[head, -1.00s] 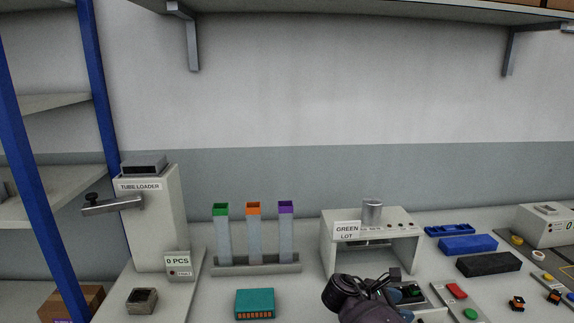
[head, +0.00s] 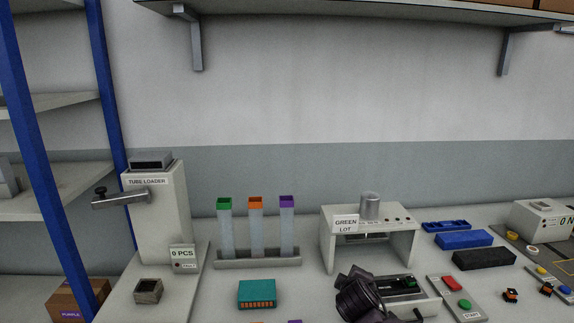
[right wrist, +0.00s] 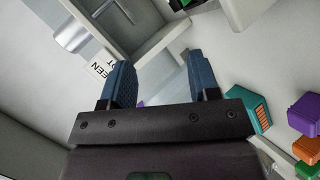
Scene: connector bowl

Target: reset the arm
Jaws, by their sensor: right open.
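My right arm's dark wrist (head: 362,298) is at the bottom of the head view, in front of the green lot station (head: 367,216). In the right wrist view my right gripper (right wrist: 160,76) is open, its two blue fingers well apart with nothing held between them. The station's grey cylinder (right wrist: 72,38) and label (right wrist: 102,65) show beyond the left finger. A teal box (right wrist: 248,104) shows beside the right finger. The fingertips cannot be made out in the head view. My left gripper is not in view.
The tube loader (head: 160,215) stands left. A rack (head: 258,263) holds green-, orange- and purple-topped tubes. The teal box (head: 257,293) lies before it. Blue (head: 464,239) and black (head: 484,259) blocks and a red-and-green button panel (head: 456,299) are right of the station.

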